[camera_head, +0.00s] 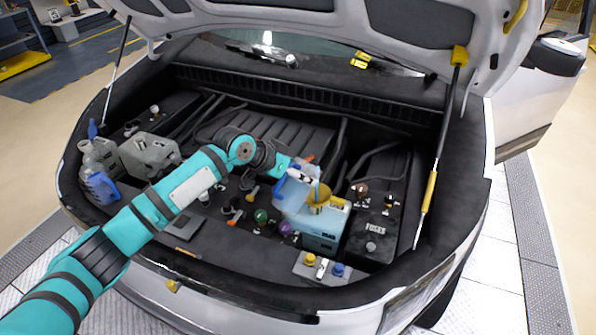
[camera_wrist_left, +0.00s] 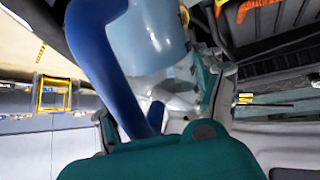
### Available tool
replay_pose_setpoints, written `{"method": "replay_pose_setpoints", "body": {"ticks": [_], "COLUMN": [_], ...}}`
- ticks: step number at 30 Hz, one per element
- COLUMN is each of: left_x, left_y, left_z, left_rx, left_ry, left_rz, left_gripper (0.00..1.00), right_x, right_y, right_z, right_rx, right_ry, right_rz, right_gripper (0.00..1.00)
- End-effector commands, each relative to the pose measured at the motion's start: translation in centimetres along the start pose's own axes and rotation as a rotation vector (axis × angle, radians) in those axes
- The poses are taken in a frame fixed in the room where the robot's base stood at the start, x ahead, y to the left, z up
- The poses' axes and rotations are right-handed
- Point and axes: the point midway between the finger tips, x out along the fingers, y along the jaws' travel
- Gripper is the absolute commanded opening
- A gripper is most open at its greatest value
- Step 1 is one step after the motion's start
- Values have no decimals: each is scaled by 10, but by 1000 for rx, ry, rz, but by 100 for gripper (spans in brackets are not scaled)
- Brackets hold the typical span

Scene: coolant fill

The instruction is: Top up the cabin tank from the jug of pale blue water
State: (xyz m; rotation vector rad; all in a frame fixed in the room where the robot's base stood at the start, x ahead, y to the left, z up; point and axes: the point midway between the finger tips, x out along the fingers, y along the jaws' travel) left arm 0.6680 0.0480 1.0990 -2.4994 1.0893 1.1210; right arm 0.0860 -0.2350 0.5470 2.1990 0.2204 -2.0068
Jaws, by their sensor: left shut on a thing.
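My left gripper (camera_head: 300,177) is above the right half of the open engine bay, shut on the handle of a see-through jug of pale blue water (camera_head: 290,197). In the left wrist view the jug (camera_wrist_left: 146,38) fills the top middle, with its thick blue handle (camera_wrist_left: 92,45) beside it. The jug appears tilted beside a yellow funnel (camera_head: 319,194). The funnel stands on a light blue tank (camera_head: 320,240) with a yellow top; I cannot read its label. Whether water is flowing is too small to tell. My right gripper is not in view.
A clear bottle with a blue label (camera_head: 101,186) and a grey tank (camera_head: 150,154) stand at the bay's left. Coloured caps, including a green one (camera_head: 261,216), line the front. The raised hood (camera_head: 330,25) hangs above, with a strut (camera_head: 440,150) at right.

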Motion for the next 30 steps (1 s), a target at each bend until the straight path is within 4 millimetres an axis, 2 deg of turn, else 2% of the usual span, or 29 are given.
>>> {"method": "replay_pose_setpoints", "body": {"ticks": [14,30], "left_x": [-1,1], "left_y": [0,0], "left_z": [-2,-3], "left_rx": [1,-7], "left_ry": [4,-43], "left_rz": [0,0], "left_gripper": [16,16], "right_x": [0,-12], "right_y": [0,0], "right_z": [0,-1], "right_rx": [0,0], "right_ry": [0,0], "right_rz": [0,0], "right_gripper": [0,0]}}
